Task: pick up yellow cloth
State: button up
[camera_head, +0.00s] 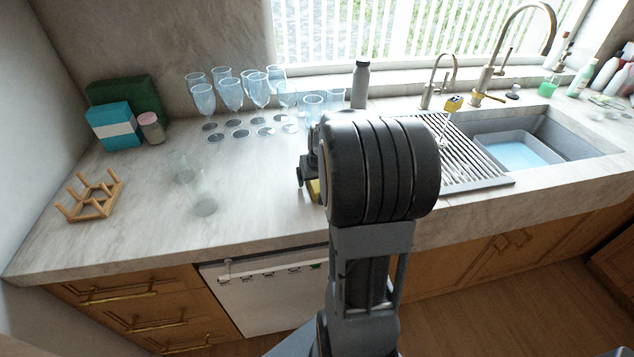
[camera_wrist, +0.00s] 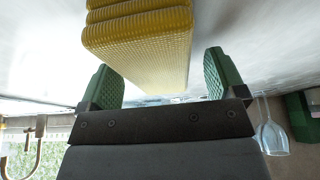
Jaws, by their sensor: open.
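The yellow cloth (camera_wrist: 140,45) is a folded, ribbed and textured block in the wrist view. It lies on the pale marble counter. My gripper (camera_wrist: 164,75) is open, with a green pad on each side of the cloth's near end. I see a gap at the right pad; the left pad looks close to the cloth, and I cannot tell whether it touches. In the head view my gripper (camera_head: 304,172) is mostly hidden behind my arm, and only a small yellow patch of the cloth (camera_head: 314,188) shows beside it.
Several stemmed glasses (camera_head: 231,94) stand behind and left of my gripper. Two clear tumblers (camera_head: 203,198) and a wooden peg rack (camera_head: 90,197) are at left. A grey bottle (camera_head: 361,83) stands by the window. A drying rack (camera_head: 462,160) and sink (camera_head: 575,140) lie right.

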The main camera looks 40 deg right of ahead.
jog(key=shift+f, duration=0.2)
jog(key=shift+c, duration=0.3)
jog(key=c, duration=0.9)
